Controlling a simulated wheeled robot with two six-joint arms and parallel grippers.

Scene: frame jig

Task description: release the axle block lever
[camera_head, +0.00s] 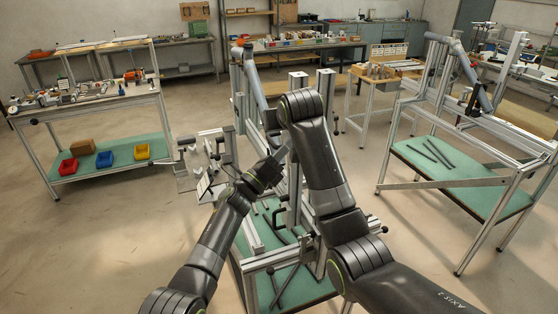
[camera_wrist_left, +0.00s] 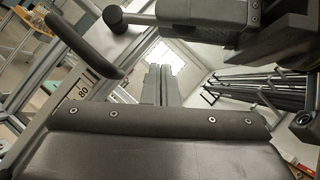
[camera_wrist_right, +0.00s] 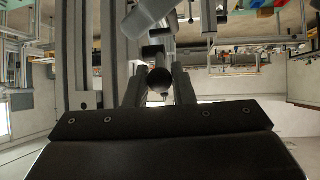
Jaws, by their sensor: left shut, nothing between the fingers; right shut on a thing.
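My left gripper (camera_head: 283,155) is shut and empty beside the frame jig's upright; its closed fingers (camera_wrist_left: 160,84) point up the middle of the left wrist view. A black lever handle (camera_wrist_left: 84,44) and a round-ended black knob (camera_wrist_left: 114,18) stand left of those fingers, apart from them. My right gripper (camera_wrist_right: 158,90) is shut on a dark round-ended handle (camera_wrist_right: 160,78), which sits between its two fingers. In the head view my right arm hides that gripper and handle. I cannot tell which handle is the axle block lever.
The frame jig's aluminium profiles (camera_wrist_right: 78,60) rise close to my right gripper. Dark rods lie on its green lower shelf (camera_head: 318,289). A second jig (camera_head: 455,185) stands at right, a bench with coloured bins (camera_head: 104,159) at left.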

